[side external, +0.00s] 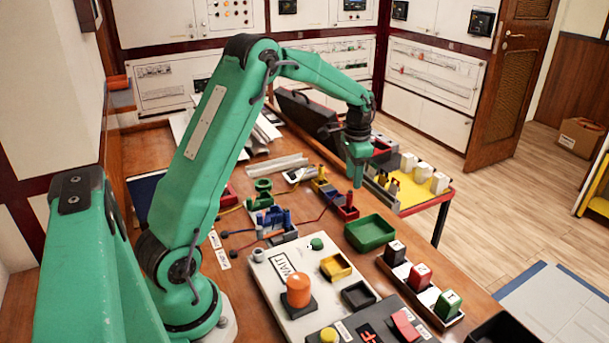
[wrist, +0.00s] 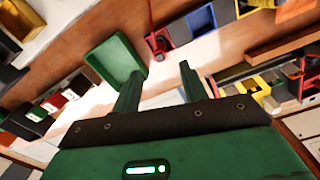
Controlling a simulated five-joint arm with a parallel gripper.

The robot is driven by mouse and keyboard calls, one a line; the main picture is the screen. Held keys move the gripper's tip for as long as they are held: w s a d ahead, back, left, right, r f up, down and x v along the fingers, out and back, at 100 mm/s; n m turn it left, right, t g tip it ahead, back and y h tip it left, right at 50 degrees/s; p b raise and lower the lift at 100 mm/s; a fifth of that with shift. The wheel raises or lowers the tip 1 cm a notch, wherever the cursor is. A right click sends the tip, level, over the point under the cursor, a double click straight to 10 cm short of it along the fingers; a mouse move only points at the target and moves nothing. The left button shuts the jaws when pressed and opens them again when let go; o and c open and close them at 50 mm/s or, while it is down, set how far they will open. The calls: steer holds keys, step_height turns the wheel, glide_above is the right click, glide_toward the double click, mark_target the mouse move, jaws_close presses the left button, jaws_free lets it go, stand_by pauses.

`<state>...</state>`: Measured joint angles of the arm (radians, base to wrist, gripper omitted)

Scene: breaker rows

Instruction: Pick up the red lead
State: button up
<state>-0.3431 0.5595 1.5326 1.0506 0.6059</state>
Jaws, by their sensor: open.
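A thin red lead (side external: 310,221) runs across the wooden bench in the side view, toward a small red block (side external: 346,207). In the wrist view a red lead (wrist: 150,16) comes down from the top edge to the red block (wrist: 158,47). My gripper (side external: 357,181) hangs above the bench, close to the red block. In the wrist view its two fingers (wrist: 160,80) are apart with nothing between them. The lead and block lie beyond the fingertips. I cannot tell how high above the bench the fingers are.
A green tray (side external: 371,233) stands close by; the wrist view shows it (wrist: 116,62) beside the left finger. Blue (side external: 273,218) and yellow blocks stand nearby.

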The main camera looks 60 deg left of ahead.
mark_target(351, 190)
steer(key=shift+s+a+f, duration=0.1)
steer(key=shift+f, duration=3.8)
jaws_close()
